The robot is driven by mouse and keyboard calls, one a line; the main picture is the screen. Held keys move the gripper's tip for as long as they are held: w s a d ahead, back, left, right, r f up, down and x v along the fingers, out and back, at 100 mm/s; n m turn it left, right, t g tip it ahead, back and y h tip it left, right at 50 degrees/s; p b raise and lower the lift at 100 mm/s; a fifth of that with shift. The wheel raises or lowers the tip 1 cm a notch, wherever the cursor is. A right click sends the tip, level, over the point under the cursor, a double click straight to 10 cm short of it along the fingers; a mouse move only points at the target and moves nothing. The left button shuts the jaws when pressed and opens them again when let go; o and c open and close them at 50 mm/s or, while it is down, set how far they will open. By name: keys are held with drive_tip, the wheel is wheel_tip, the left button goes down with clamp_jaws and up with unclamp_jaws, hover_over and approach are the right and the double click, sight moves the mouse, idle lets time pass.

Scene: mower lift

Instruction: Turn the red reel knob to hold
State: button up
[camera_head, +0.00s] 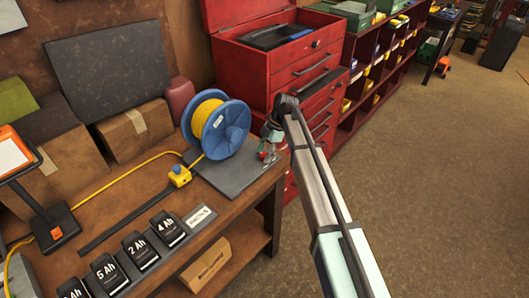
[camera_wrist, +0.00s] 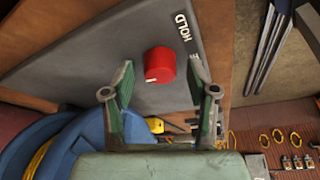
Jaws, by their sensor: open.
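The red reel knob (camera_wrist: 160,65) stands on a grey plate (camera_wrist: 110,65) in the wrist view, with a white mark at its lower left side. In the head view my gripper (camera_head: 268,140) is at the plate's right end, by the blue reel (camera_head: 217,125). The knob shows there as a small red spot (camera_head: 264,154), partly hidden.
The blue reel with yellow cord (camera_wrist: 55,145) lies close to my gripper. A yellow box (camera_head: 180,175) on the cord sits left of the plate. Black battery packs (camera_head: 138,249) line the bench's front. A red tool chest (camera_head: 285,65) stands behind my arm. The floor at right is clear.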

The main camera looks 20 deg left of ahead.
drive_tip(key=shift+c, duration=0.3)
clamp_jaws()
drive_tip(key=shift+b, duration=0.3)
drive_tip(key=m+b, duration=0.2)
drive_tip(key=shift+s+d+f+m+t+y, duration=0.1)
drive_tip(key=shift+s+f+m+t+y, duration=0.1)
drive_tip(key=shift+m+t+y, duration=0.2)
drive_tip(key=m+b, duration=0.1)
drive_tip(key=m, duration=0.1)
drive_tip(key=m+t+b, duration=0.1)
drive_tip(key=m+b, duration=0.1)
drive_tip(key=shift+t+y, duration=0.3)
drive_tip(key=m+t, duration=0.1)
drive_tip(key=m, duration=0.1)
drive_tip(key=m+t+b, duration=0.1)
drive_tip(key=m, duration=0.2)
drive_tip(key=shift+s+r, duration=0.15)
drive_tip(key=shift+m+t+h+b, duration=0.5)
drive_tip(key=shift+m+t, duration=0.1)
drive_tip(key=shift+m, duration=1.4)
